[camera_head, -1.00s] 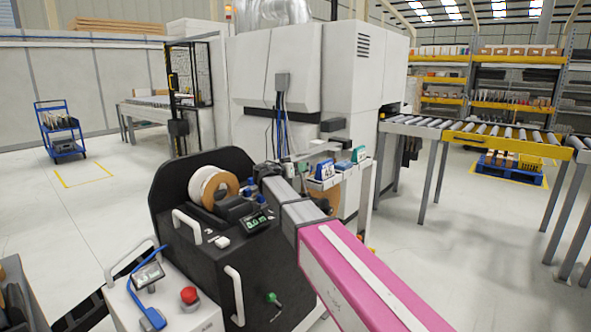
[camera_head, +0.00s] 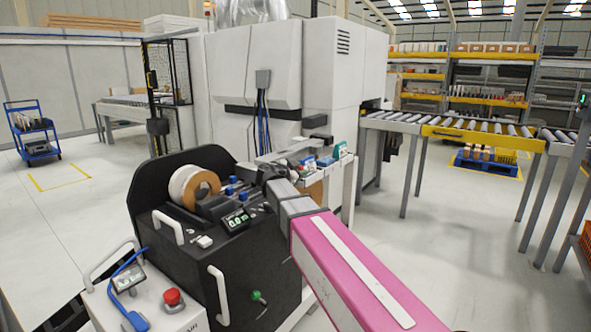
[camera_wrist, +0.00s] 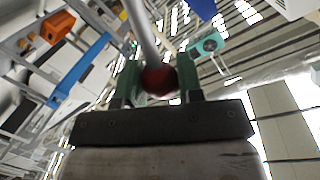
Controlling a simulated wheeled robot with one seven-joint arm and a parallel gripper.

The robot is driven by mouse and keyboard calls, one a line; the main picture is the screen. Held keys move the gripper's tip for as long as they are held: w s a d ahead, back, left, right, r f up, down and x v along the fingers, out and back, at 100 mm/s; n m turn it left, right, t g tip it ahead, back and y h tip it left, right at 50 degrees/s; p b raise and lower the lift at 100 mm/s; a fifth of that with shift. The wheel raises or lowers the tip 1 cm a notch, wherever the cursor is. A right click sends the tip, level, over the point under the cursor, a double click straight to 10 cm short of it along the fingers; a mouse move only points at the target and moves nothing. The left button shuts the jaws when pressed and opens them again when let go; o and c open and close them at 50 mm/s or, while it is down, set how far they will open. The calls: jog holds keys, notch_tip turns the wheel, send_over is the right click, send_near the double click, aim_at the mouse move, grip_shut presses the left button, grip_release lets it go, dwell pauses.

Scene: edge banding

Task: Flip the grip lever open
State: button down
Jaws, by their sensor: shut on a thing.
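In the wrist view, the two dark green fingers of my gripper (camera_wrist: 160,82) stand on either side of a dark red ball knob (camera_wrist: 158,79) and are shut on it. The knob sits at the end of a grey rod (camera_wrist: 141,32), which runs up and out of the picture; this looks like the grip lever. In the head view, my pink arm reaches from the lower right to the right side of the black edge banding unit (camera_head: 190,262). The fingers, knob and rod cannot be made out there, so the lever's angle is unclear.
A roll of banding (camera_head: 193,187) sits on top of the black unit. A white control box with a red button (camera_head: 171,297) stands at the front left. A large white machine (camera_head: 255,65) is behind. A roller conveyor (camera_head: 480,132) stands at the right. Open floor lies between.

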jog(key=shift+s+d+f+m, duration=0.2)
jog(key=shift+s+m, duration=0.05)
jog(key=shift+m, duration=0.05)
dwell(0.4)
jog(key=c, duration=1)
grip_release()
jog(key=shift+d, duration=0.1)
jog(key=shift+c, duration=0.2)
jog(key=v, duration=1.1)
jog(key=shift+f, duration=0.1)
